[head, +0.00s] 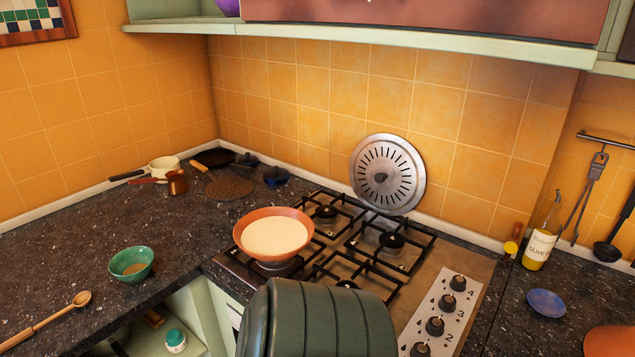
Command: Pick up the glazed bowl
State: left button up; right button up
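A wider orange-brown bowl (273,234) with a cream inside sits upright on the left front part of the gas stove. I cannot tell for certain which one is meant by the glazed bowl. Neither of my grippers is in view, and nothing is seen touching either bowl.
A wooden spoon (55,318) lies left of the green bowl. Pots and a copper pot (177,183) stand behind it. A large grey-green ribbed shape hides the stove's front. An oil bottle (540,245) stands right. Dark counter (70,240) around the green bowl is mostly clear.

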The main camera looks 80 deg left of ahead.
aim_at(133, 265)
jog(key=u, duration=3.9)
